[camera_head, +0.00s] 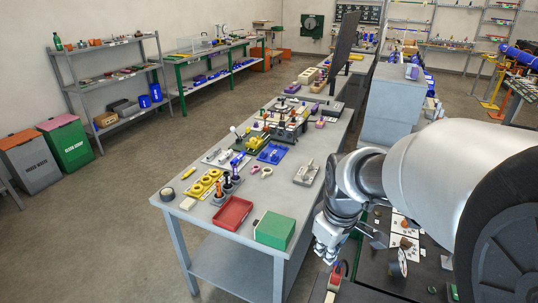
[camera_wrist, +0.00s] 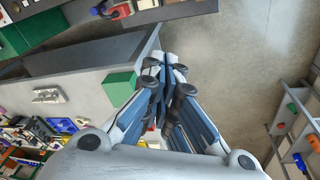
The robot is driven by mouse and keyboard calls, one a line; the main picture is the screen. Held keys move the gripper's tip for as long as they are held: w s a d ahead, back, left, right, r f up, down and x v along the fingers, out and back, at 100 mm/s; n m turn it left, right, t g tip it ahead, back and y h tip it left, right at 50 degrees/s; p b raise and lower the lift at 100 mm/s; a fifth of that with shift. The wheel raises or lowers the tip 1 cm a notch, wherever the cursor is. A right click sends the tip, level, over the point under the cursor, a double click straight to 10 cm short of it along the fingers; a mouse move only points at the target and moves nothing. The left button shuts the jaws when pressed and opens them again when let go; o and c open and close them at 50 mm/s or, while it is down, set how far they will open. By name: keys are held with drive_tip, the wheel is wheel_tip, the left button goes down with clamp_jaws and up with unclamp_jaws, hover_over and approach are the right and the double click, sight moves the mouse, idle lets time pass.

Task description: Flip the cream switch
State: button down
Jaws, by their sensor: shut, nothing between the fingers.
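My gripper (camera_head: 326,252) hangs at the near right end of the long grey table, beside the dark-topped cart (camera_head: 380,276). In the wrist view its fingers (camera_wrist: 165,64) are together with nothing held between them. I cannot pick out the cream switch for sure in either view. The cart top carries a pale panel (camera_head: 397,226) with small brown parts, a round gauge-like part (camera_head: 397,262) and a red part (camera_head: 336,276) just below my gripper. My arm hides much of the cart.
The long table (camera_head: 272,205) holds a green box (camera_head: 273,230), a red tray (camera_head: 232,213) and several small parts. The green box also shows in the wrist view (camera_wrist: 119,88), left of my fingers. Open floor (camera_head: 130,225) lies left of the table.

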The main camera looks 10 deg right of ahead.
drive_tip(key=w+d+f+n+g+p, duration=0.1)
drive_tip(key=w+d+f, duration=0.1)
drive_tip(key=f, duration=0.2)
drive_tip(key=w+d+f+n, duration=0.1)
drive_tip(key=w+d+f, duration=0.1)
drive_tip(key=w+f, duration=0.15)
drive_tip(key=n+g, duration=0.1)
drive_tip(key=n, duration=0.2)
hover_over(329, 300)
drive_tip(key=w, duration=0.2)
wheel_tip(329, 300, down, 9)
drive_tip(key=shift+w+f+p, duration=0.15)
drive_tip(key=shift+p, duration=0.3)
wheel_tip(329, 300, down, 13)
drive_tip(key=b, duration=0.3)
drive_tip(key=shift+f, duration=0.55)
